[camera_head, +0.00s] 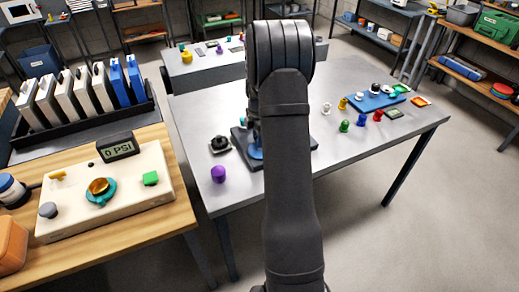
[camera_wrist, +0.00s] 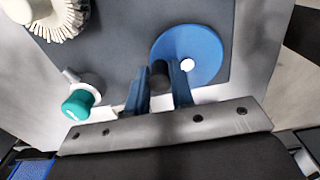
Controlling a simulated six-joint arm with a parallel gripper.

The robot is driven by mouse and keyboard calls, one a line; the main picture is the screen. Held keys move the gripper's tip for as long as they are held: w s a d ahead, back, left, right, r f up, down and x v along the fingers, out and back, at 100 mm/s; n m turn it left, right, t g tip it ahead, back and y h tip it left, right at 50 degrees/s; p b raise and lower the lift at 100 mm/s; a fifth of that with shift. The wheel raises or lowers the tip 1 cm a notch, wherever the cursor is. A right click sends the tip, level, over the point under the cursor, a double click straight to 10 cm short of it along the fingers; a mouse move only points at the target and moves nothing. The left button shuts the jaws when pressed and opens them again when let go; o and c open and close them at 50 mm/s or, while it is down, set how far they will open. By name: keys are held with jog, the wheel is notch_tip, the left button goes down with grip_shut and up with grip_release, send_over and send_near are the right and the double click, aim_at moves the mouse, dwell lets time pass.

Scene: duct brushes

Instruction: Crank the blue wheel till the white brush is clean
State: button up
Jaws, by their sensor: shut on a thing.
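In the wrist view the blue wheel (camera_wrist: 205,48) lies flat on a dark grey base plate (camera_wrist: 120,40), with a white spot at its hub. My gripper (camera_wrist: 160,78) is shut on the wheel's dark upright crank knob (camera_wrist: 159,70), at the wheel's lower left. The white brush (camera_wrist: 66,22) is at the top left, partly cut off by the frame; its visible bristles look cream-white. In the head view a bit of the blue wheel (camera_head: 255,152) shows beside my arm, which hides the brush and most of the gripper.
A teal-capped fitting (camera_wrist: 78,102) stands left of my gripper in the wrist view. On the metal table (camera_head: 190,110) are a purple knob (camera_head: 218,173), a black knob (camera_head: 220,143) and, at right, several coloured pegs by a blue board (camera_head: 375,101). A wooden bench (camera_head: 120,230) is at left.

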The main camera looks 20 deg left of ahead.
jog(key=o, duration=0.6)
jog(key=shift+s+d+f, duration=0.1)
jog(key=shift+s+f, duration=0.05)
jog(key=shift+s, duration=0.05)
jog(key=shift+w, duration=0.1)
jog(key=shift+r, duration=0.2)
jog(key=shift+r, duration=3.45)
